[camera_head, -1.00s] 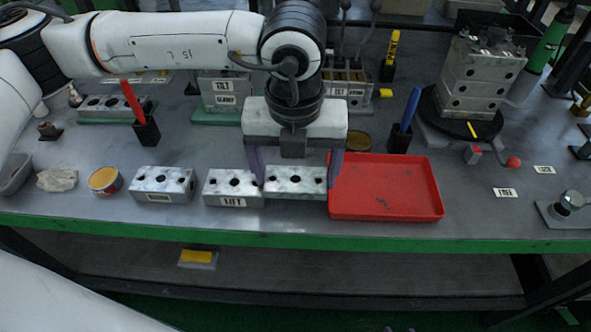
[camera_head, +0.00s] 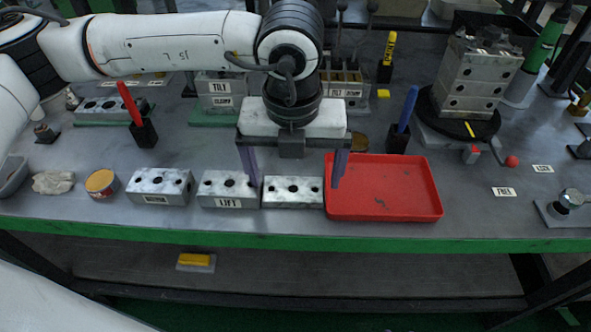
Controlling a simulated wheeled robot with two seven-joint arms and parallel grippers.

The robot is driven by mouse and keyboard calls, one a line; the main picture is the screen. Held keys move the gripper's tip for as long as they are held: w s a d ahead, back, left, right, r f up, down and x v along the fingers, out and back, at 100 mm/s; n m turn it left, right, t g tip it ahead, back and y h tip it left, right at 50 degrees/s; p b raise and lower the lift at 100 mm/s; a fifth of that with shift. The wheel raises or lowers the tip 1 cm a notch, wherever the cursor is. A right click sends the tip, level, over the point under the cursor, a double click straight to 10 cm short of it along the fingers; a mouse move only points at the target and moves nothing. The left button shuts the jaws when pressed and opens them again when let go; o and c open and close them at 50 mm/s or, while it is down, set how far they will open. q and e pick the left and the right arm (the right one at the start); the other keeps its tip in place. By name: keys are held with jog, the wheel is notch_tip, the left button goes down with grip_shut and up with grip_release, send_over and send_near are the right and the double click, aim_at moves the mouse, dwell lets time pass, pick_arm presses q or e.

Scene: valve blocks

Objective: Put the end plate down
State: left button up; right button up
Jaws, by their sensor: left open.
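The end plate seems to be the unlabelled grey metal block (camera_head: 293,192) with dark holes, at the right end of a row of blocks on the bench. It lies flat, close beside the block marked LIFT (camera_head: 230,189) and next to the red tray. My left gripper (camera_head: 294,180) is above it and open, with one purple finger by the LIFT block and the other over the tray's left side. The fingers stand clear of the block's ends, and nothing is held. My right gripper is not in view.
The red tray (camera_head: 390,186) is empty, right of the blocks. Another labelled block (camera_head: 160,187) and a round tin (camera_head: 102,183) lie left. A stacked block tower (camera_head: 472,80) stands at back right. The green bench edge (camera_head: 300,242) runs along the front.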

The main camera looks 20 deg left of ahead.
aim_at(293, 199)
pick_arm(q)
jog(key=shift+s+a+r+p, duration=0.15)
jog(key=shift+a+p, duration=0.05)
jog(key=shift+p, duration=0.5)
notch_tip(293, 199, up, 12)
jog(key=s, duration=0.1)
jog(key=shift+d+r, duration=0.2)
jog(key=shift+d, duration=0.1)
